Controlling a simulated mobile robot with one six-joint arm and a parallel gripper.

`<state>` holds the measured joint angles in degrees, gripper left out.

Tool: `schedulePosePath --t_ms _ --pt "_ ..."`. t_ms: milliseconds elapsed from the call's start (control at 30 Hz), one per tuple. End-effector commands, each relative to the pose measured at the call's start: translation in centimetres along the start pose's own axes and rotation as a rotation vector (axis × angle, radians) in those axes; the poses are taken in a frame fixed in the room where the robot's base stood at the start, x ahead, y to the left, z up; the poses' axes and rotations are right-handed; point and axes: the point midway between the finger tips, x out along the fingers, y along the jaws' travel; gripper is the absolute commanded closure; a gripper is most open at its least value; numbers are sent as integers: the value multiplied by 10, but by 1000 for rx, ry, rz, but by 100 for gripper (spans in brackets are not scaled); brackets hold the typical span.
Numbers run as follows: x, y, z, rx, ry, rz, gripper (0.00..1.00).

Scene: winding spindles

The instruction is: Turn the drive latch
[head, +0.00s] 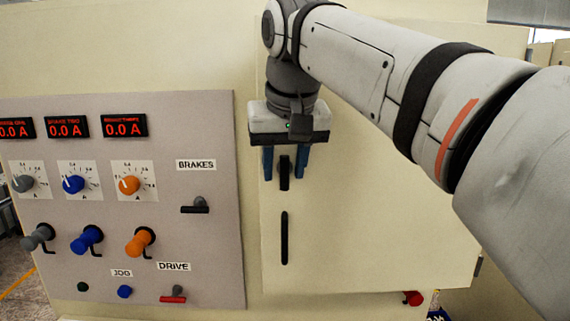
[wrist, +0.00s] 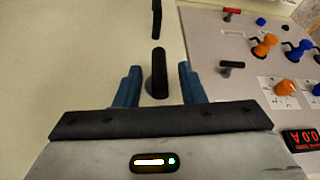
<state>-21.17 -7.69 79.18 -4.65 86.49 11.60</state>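A short black upright latch (head: 284,174) is on the cream cabinet door, and it also shows in the wrist view (wrist: 159,70). My gripper (head: 285,176) is open, its two blue fingers on either side of this latch. The wrist view shows my gripper (wrist: 160,76) with a gap between the latch and each finger. The latch stands upright, in line with the fingers. No label shows on it. On the grey panel, a red-tipped switch (head: 173,298) sits under the DRIVE label (head: 174,266); it lies roughly level, away from my gripper.
A long black handle (head: 284,238) is on the door below the latch. The grey panel (head: 215,130) at left carries knobs, levers, red displays and a black BRAKES switch (head: 195,206). A red knob (head: 413,298) is at the door's bottom edge. The door to the right is bare.

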Motion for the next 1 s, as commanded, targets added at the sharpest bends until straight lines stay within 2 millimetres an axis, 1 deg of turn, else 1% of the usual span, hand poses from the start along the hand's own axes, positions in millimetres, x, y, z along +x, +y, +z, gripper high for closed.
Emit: schedulePosePath --t_ms 200,233,600,667,767,800,1000 --pt "0 0 0 -1 1 -1 64" --pt "0 0 0 -1 1 0 66" --pt "0 -1 0 -2 0 -1 96" --pt "0 -1 0 -2 0 -1 100" --pt "0 -1 0 -2 0 -1 100" --pt "0 5 2 -4 1 -1 100" --pt "1 0 1 5 5 -19 100"
